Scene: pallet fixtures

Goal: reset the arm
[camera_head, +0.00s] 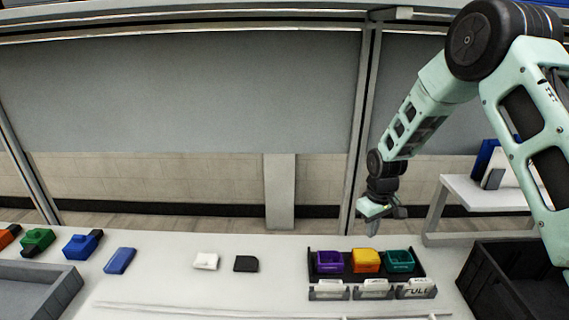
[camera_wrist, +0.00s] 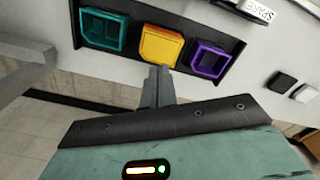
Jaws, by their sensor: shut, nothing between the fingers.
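My gripper (camera_head: 372,222) hangs at the end of my arm, above and behind the yellow container, in the head view. Its fingers are shut with nothing between them, and they also show in the wrist view (camera_wrist: 157,78). Below it on the table, a black tray (camera_head: 420,264) holds a purple container (camera_head: 329,262), a yellow container (camera_head: 366,261) and a teal container (camera_head: 400,261) in a row. The wrist view shows the same teal (camera_wrist: 103,29), yellow (camera_wrist: 160,44) and purple (camera_wrist: 211,60) containers from the other side.
A dark crate (camera_head: 490,290) is at right, a grey bin (camera_head: 45,295) at left. The table between is mostly clear.

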